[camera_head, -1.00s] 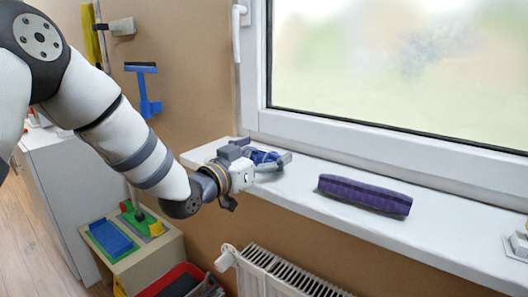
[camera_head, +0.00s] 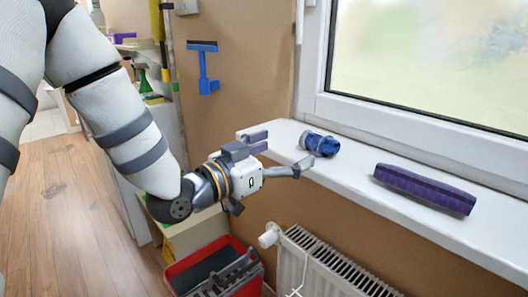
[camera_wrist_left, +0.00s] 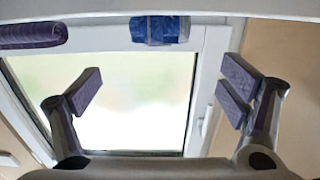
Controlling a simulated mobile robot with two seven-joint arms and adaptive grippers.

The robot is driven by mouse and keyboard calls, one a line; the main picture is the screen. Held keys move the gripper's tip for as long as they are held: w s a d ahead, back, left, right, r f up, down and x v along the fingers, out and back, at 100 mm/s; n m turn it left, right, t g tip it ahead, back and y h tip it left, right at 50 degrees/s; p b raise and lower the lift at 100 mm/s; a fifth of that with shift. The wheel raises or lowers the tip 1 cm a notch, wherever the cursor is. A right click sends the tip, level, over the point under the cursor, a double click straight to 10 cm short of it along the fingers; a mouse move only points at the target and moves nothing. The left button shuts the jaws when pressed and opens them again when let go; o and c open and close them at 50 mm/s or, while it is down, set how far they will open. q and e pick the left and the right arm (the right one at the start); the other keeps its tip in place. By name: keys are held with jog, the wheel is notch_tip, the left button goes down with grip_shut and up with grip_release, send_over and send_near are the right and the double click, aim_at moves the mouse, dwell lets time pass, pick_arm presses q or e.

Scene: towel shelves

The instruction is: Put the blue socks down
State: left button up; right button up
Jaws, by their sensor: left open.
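The rolled blue socks (camera_head: 320,143) lie on the white windowsill (camera_head: 375,170), near its left end. They also show in the left wrist view (camera_wrist_left: 160,29), at the top middle, apart from the fingers. My left gripper (camera_head: 275,155) is open and empty, just left of the socks and at the front edge of the sill. Its two spread fingers show in the left wrist view (camera_wrist_left: 160,95) with only the window between them. My right gripper is not in view.
A purple rolled item (camera_head: 425,189) lies on the sill to the right of the socks, with free sill between. A radiator (camera_head: 330,265) is below the sill. A red toolbox (camera_head: 215,268) stands at the lower left. A blue squeegee (camera_head: 206,68) hangs on the wall.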

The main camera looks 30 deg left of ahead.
pick_arm(q)
jog(key=s+f+n+g+y, duration=0.15)
jog(key=s+f+g, duration=0.4)
jog(key=f, duration=0.75)
jog(key=s+f+n+g+y, duration=0.15)
jog(key=s+f+g, duration=0.4)
jog(key=f, duration=0.85)
jog(key=s+f+g+y, duration=0.1)
jog(key=s+f+g, duration=0.1)
jog(key=s, duration=0.7)
jog(key=s+f+n+g+y, duration=0.1)
jog(key=s+f+g, duration=0.2)
jog(key=s, duration=0.6)
jog(key=s+a+f+g+y, duration=0.1)
jog(key=s+f+g, duration=0.1)
jog(key=s+f, duration=0.4)
jog(key=s, duration=0.3)
jog(key=shift+s+f, duration=0.25)
jog(key=shift+s, duration=0.15)
